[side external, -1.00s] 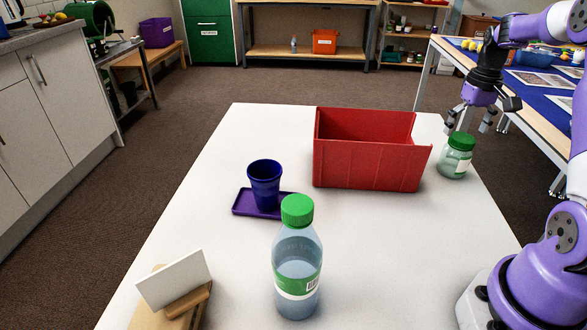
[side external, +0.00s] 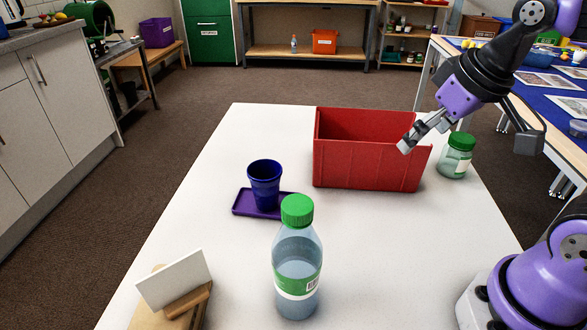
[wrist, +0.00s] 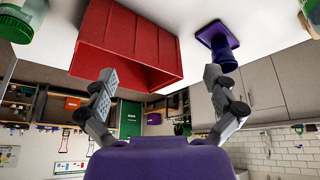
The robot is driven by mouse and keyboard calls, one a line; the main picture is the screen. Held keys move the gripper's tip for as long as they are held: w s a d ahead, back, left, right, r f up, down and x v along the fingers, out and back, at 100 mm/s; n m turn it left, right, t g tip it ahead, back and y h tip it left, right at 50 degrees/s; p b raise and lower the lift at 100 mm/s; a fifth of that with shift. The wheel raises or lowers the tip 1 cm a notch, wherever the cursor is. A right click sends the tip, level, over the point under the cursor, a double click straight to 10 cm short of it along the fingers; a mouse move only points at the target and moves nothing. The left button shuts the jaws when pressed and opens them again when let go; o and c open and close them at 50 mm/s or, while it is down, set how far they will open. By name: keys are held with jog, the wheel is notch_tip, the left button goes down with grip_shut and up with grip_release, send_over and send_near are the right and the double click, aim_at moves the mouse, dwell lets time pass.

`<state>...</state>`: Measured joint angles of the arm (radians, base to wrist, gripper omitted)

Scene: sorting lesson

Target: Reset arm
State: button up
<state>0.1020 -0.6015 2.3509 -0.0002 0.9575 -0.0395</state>
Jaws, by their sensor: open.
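My gripper (side external: 420,132) is in the air at the upper right of the side view, in front of the right end of the red bin (side external: 365,165). Its fingers point left and down. In the wrist view my gripper (wrist: 162,88) shows two fingers spread wide with nothing between them. The red bin stands on the white table (side external: 390,250) and appears beyond the fingers in the wrist view (wrist: 125,45). Part of its right rim is hidden by a finger in the side view.
A green-lidded jar (side external: 457,155) stands right of the bin. A blue cup (side external: 265,183) stands on a purple tray (side external: 240,205). A green-capped bottle (side external: 297,260) stands at the front. A white card (side external: 175,280) sits in a wooden holder at the front left.

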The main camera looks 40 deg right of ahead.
jog(key=shift+s+a+f+n+t+y, duration=0.2)
jog(key=shift+s+a+f, duration=0.2)
jog(key=shift+a, duration=0.2)
jog(key=shift+s+a+f+n+t+y, duration=0.1)
jog(key=shift+s+a+f+n, duration=0.15)
jog(key=shift+s+a, duration=0.3)
dwell(0.4)
